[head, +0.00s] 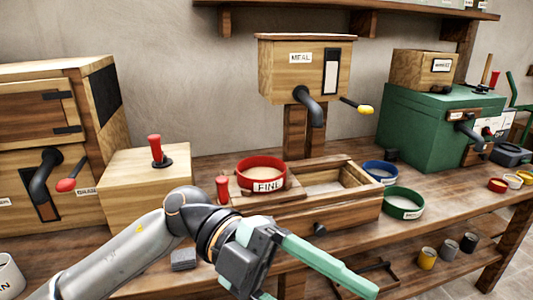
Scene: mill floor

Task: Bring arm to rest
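My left arm comes in from the lower left, in front of the bench. My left gripper (318,284) has pale green fingers, set wide apart, with nothing seen between them. One finger points to the lower right; the other is mostly cut off by the bottom edge. The gripper is in front of the bench drawer box and looks apart from it. My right gripper is not in view.
A red-rimmed "FINE" sieve (262,173) sits on the wooden drawer box (345,208). A red-handled lever (155,150) stands at left. Blue (381,172) and green (403,203) rings lie to the right. A meal hopper (304,70) and green machine (430,128) stand behind.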

